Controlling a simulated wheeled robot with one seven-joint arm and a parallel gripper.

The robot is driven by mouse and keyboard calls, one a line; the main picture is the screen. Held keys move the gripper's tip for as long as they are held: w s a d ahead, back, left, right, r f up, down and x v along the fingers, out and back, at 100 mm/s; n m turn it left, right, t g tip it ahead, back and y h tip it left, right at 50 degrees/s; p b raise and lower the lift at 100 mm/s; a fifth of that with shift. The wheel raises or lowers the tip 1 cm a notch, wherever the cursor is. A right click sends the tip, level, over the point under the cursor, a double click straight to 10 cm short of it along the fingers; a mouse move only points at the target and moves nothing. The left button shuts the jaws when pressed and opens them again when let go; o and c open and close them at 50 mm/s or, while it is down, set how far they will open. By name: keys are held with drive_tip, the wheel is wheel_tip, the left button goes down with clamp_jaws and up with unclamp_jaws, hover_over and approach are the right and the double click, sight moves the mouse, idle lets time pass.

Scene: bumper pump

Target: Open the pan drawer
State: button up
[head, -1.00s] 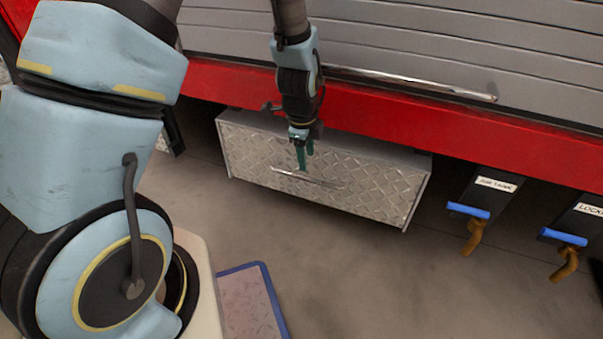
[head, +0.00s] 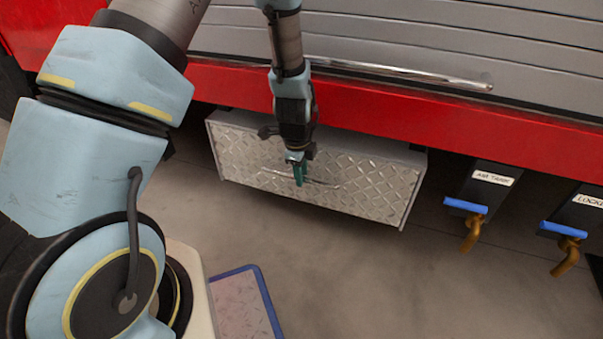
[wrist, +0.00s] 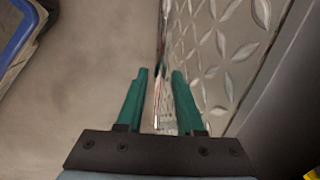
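The pan drawer (head: 370,190) is a diamond-plate metal box front under the red bumper. Its thin bar handle (head: 325,185) runs across the front. My gripper (head: 299,176) points down at the handle, a little left of its middle. In the wrist view the green fingers of my gripper (wrist: 159,78) are apart. The handle (wrist: 161,50) shows as a thin bar in the gap between them, with the drawer front (wrist: 225,50) on the right. I cannot tell whether either finger touches the bar.
The red bumper (head: 400,130) and a grey shutter with a long bar (head: 400,77) are above the drawer. Valves with blue levers (head: 466,206) hang at the right. A blue-edged mat or tray (head: 240,300) lies on the floor. The floor before the drawer is clear.

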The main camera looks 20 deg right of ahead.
clamp_jaws()
idle(1.1)
